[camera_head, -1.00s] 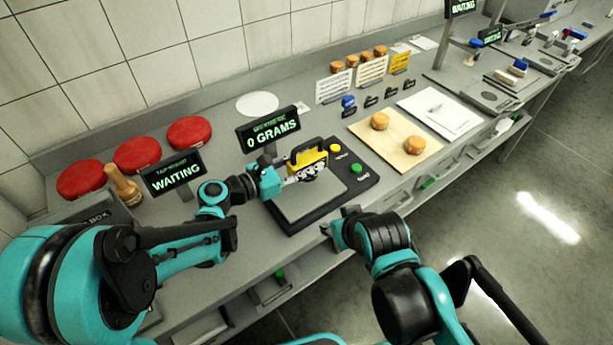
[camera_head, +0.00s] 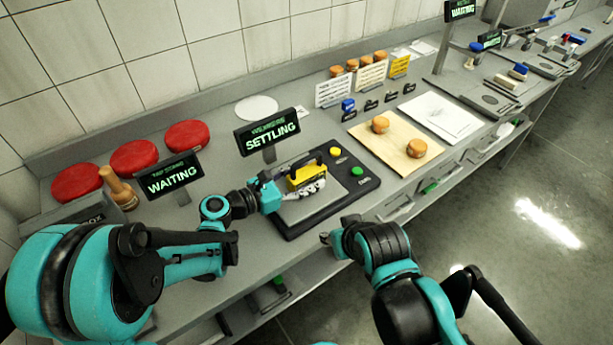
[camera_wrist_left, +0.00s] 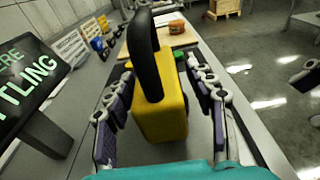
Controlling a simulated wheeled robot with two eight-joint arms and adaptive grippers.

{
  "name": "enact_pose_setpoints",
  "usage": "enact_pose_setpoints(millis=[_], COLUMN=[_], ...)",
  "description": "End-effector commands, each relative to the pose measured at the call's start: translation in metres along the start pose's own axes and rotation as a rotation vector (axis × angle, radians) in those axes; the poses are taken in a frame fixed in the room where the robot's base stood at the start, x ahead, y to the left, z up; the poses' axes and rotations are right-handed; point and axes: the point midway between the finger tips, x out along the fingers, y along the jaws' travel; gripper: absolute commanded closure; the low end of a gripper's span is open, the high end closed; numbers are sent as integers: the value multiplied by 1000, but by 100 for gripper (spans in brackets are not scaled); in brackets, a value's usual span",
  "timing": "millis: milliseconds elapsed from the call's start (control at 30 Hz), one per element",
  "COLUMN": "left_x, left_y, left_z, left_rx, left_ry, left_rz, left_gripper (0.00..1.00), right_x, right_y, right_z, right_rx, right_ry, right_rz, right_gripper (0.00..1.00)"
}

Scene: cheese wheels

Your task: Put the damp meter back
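The damp meter, a yellow block with a black loop handle (camera_head: 306,177), stands on the plate of the dark scale (camera_head: 300,211). It also shows upright in the left wrist view (camera_wrist_left: 160,112). My left gripper (camera_head: 300,188) is around it; in the left wrist view its two fingers (camera_wrist_left: 160,100) stand apart on either side of the yellow body, with gaps visible. The scale's display (camera_head: 268,138) reads SETTLING. My right gripper (camera_head: 330,238) is low in front of the counter's edge; its finger opening is too small to judge.
A second display (camera_head: 172,176) reads WAITING. Red cheese wheels (camera_head: 134,157) and a wooden tool (camera_head: 119,188) stand at the left. A wooden board (camera_head: 382,154) with two small cheeses and a white sheet (camera_head: 439,118) lie right of the scale. Small labels and cards line the back.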

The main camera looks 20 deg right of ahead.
Motion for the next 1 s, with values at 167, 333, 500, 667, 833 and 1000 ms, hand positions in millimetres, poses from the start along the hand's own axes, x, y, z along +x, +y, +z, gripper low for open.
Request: enact_pose_setpoints(millis=[167, 333, 500, 667, 833, 1000], left_x=[0, -25, -65, -96, -116, -121], left_y=[0, 1, 2, 1, 1, 0], left_z=[4, 5, 6, 5, 4, 3], left_rx=[0, 0, -2, 0, 0, 0], left_ry=[0, 0, 0, 0, 0, 0], left_rz=[0, 4, 6, 4, 2, 1], left_gripper=[46, 46, 46, 46, 46, 46], right_x=[-3, -9, -17, -22, -24, -25], right_y=[0, 0, 0, 0, 0, 0], right_z=[-2, -6, -12, -16, -17, -18], right_rx=[0, 0, 0, 0, 0, 0], right_ry=[0, 0, 0, 0, 0, 0], right_rz=[0, 0, 0, 0, 0, 0], right_gripper=[60, 60, 60, 60, 60, 60])
